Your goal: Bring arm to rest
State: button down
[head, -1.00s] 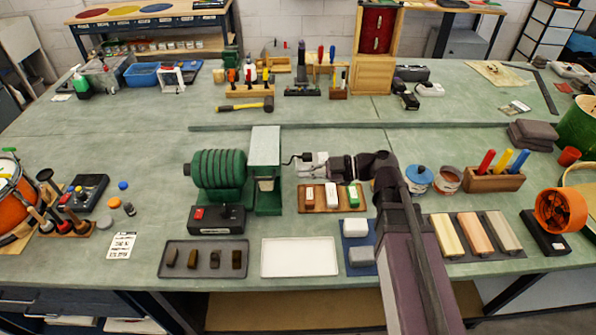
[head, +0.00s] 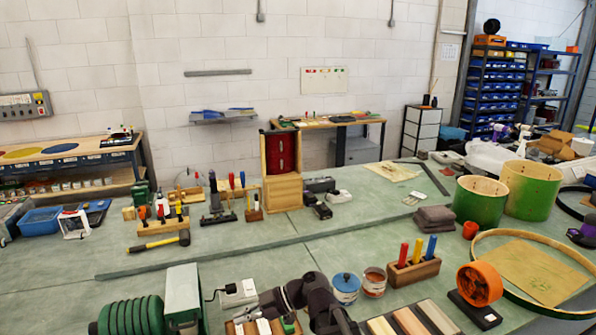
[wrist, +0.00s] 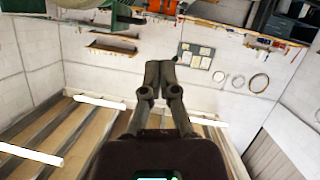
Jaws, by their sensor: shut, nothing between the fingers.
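My gripper (wrist: 160,68) shows in the wrist view with its two dark fingers together and nothing between them. The wrist view looks out on a tilted picture of walls and room, with no bench object near the fingertips.
A green ribbed machine (head: 130,316) stands left of my arm. To its right are a blue-lidded tin (head: 346,287), a wooden holder (head: 412,272) with colored handles and an orange drum-like fan (head: 480,284). A mallet (head: 160,242) lies farther back. The bench middle is clear.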

jog(key=d+f+m+t+h, duration=0.1)
jog(key=d+f+m+h, duration=0.3)
jog(key=d+m, duration=0.3)
jog(key=d+f+m+t+h, duration=0.1)
jog(key=d+f+m+h, duration=0.3)
jog(key=d+m, duration=0.4)
jog(key=d+f+m+h, duration=0.4)
jog(key=d+m, duration=0.4)
jog(key=d, duration=0.8)
jog(key=shift+w+t+h, duration=0.35)
jog(key=shift+t+h, duration=0.05)
jog(key=shift+h, duration=0.3)
